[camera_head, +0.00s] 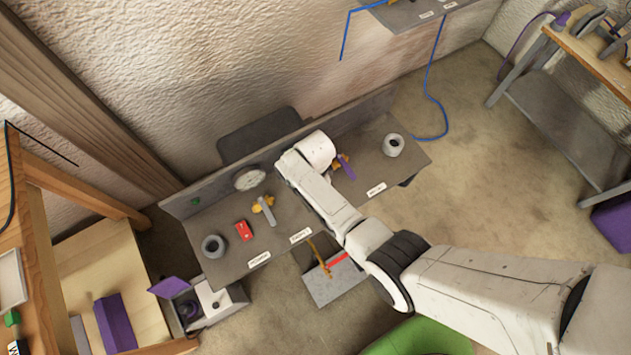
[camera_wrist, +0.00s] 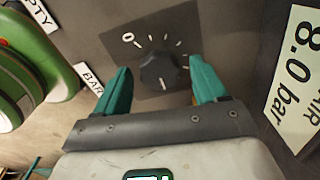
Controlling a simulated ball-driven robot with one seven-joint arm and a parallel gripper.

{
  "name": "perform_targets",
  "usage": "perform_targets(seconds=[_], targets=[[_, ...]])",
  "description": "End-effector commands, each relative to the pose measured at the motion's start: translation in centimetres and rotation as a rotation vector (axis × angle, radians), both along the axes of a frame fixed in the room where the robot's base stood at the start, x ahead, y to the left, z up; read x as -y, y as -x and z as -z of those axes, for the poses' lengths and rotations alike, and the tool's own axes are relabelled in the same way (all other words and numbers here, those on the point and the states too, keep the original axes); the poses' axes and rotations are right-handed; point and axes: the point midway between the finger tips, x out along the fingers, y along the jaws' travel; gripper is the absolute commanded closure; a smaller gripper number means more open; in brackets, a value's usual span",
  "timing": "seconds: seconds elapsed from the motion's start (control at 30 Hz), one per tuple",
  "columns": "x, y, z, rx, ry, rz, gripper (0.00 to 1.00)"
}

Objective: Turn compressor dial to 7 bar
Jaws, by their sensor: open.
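The black dial knob (camera_wrist: 158,72) sits on a dark square plate in the wrist view, with pale scale marks and a "0" at its upper left. A pale line on the knob points down, towards my gripper's body. My gripper (camera_wrist: 161,66) is open, its teal fingers left and right of the knob in the picture. I cannot tell whether they touch it. A card reading "8.0 bar" (camera_wrist: 300,70) is at the right. In the head view my arm reaches over the grey panel (camera_head: 225,265); the dial and fingers are hidden there.
A green round object (camera_wrist: 30,75) is close at the left in the wrist view. The head view shows a round gauge (camera_head: 250,178), a yellow valve with a grey lever (camera_head: 266,208), a red part (camera_head: 243,230) and a purple lever (camera_head: 346,168) on the panel.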

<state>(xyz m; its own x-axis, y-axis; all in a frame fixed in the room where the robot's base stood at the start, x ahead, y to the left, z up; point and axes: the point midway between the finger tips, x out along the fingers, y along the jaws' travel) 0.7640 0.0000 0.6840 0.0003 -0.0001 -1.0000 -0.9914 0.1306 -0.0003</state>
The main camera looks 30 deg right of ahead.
Motion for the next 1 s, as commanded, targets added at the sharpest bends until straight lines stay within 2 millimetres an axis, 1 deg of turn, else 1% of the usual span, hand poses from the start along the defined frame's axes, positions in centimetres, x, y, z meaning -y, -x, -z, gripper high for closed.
perform_targets(seconds=[0.17, 0.27, 0.6, 0.7, 0.83, 1.0], targets=[[0.0, 0.0, -0.6, 0.0, 0.0, 0.0, 0.29], [0.0, 0.0, -1.8, 0.002, 0.0, -0.001, 0.29], [0.0, -0.1, -7.6, 0.003, 0.0, 0.0, 0.29], [0.0, -0.1, -9.0, 0.003, 0.0, 0.0, 0.29], [0.0, 0.0, -10.2, 0.001, 0.0, 0.0, 0.29], [0.0, 0.0, -10.8, 0.0, 0.0, 0.0, 0.29]])
